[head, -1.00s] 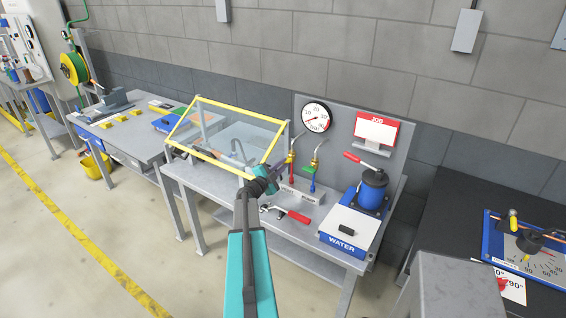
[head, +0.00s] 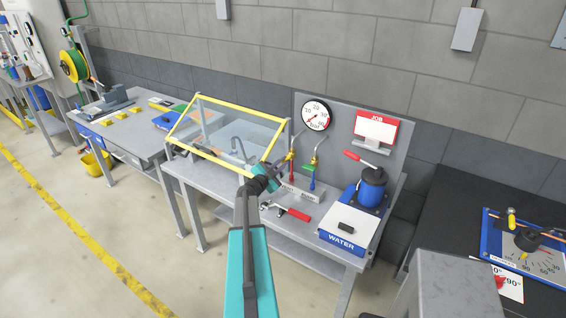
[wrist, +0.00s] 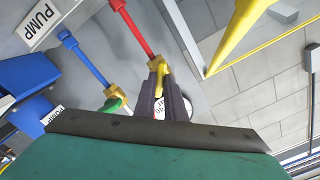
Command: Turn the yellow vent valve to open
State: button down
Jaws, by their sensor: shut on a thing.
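The yellow vent valve (wrist: 161,74) is a small yellow lever on a brass fitting at the end of a red pipe (wrist: 132,32). In the wrist view my gripper (wrist: 166,82) has its two dark fingers shut on this lever, which shows partly between and above them. In the head view my gripper (head: 284,162) reaches the top of the red pipe, beside the clear tank. The lever is very small there, and its exact angle is hard to tell. A green-handled valve (head: 309,169) stands to the right on the blue pipe; it also shows in the wrist view (wrist: 114,104).
A pressure gauge (head: 315,115) hangs on the grey backboard behind. The yellow-framed clear tank (head: 228,135) stands close on the left. A red-handled tool (head: 292,214) lies on the bench in front. The blue pump (head: 371,190) and the WATER box (head: 349,229) stand at right.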

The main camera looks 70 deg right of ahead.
jog(key=shift+n, duration=1.9)
jog(key=n, duration=0.4)
jog(key=shift+f, duration=0.1)
jog(key=c, duration=1.7)
grip_release()
jog(key=shift+a, duration=0.1)
jog(key=v, duration=0.6)
jog(key=shift+w+a, duration=0.15)
jog(key=shift+a, duration=0.25)
